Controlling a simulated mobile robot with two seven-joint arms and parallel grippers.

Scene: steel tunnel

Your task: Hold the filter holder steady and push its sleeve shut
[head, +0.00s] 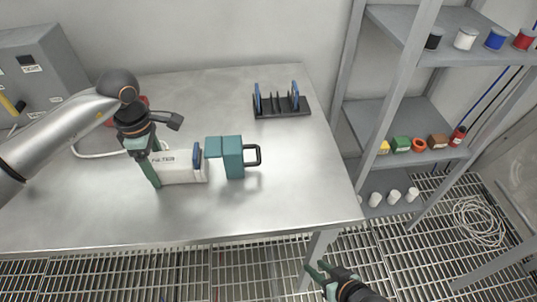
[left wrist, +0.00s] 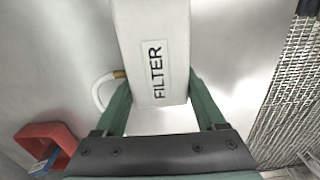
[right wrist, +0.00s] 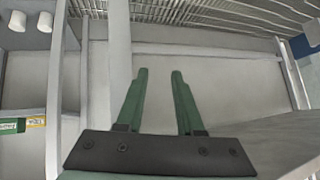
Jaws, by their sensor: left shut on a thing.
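The filter holder's white body (head: 183,168), labelled FILTER, lies on the steel table. A blue plate (head: 197,156) stands at its right end. The teal sleeve (head: 233,158) with a black loop handle (head: 253,155) is right of it, its main block apart from the body, with a teal part reaching toward the blue plate. My left gripper (head: 152,172) is shut on the white body near its left end; the left wrist view shows the body (left wrist: 152,50) between the fingers. My right gripper (head: 316,269) is open and empty, low beyond the table's front edge.
A black rack (head: 282,107) with blue plates stands at the table's back. A red object (left wrist: 48,145) and a white hose (left wrist: 100,92) are near my left gripper. A shelf unit (head: 400,110) stands right of the table. The table right of the handle is clear.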

